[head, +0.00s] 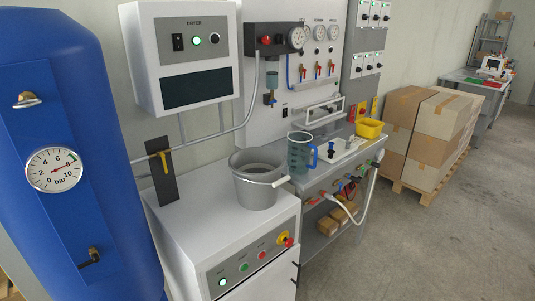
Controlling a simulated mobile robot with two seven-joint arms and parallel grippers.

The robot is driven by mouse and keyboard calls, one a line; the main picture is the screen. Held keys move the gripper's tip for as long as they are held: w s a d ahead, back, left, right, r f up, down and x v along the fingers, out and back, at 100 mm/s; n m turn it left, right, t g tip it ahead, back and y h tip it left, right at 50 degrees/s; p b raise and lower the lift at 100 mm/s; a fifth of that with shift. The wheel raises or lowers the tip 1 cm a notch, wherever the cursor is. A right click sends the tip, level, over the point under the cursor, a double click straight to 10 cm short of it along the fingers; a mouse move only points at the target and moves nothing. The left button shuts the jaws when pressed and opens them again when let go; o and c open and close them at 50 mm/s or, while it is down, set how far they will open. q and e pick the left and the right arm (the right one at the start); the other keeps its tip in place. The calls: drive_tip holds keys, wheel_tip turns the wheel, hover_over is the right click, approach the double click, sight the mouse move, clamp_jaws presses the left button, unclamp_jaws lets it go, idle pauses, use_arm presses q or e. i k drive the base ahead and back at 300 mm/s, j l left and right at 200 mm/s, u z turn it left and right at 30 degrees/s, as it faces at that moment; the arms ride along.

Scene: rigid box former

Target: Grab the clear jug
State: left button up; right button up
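The clear jug (299,152) is a see-through, blue-green measuring jug with markings and a blue handle on its right side. It stands upright on the grey workbench (313,181), just right of a grey bucket. Neither of my grippers shows in the head view, so I cannot see whether they are open or shut.
The grey bucket (256,180) with a pale handle stands on the white cabinet (217,231), close left of the jug. A white block with fittings (342,150) and a yellow bin (369,128) are right of the jug. A blue tank (80,200) fills the left.

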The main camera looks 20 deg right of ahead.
sight(299, 149)
drive_tip(key=i+l+u, duration=0.25)
drive_tip(key=l, duration=0.2)
drive_tip(key=l+u, duration=0.25)
drive_tip(key=l, duration=0.15)
drive_tip(key=l+u, duration=0.15)
drive_tip(key=l, duration=0.75)
drive_tip(key=i, duration=0.1)
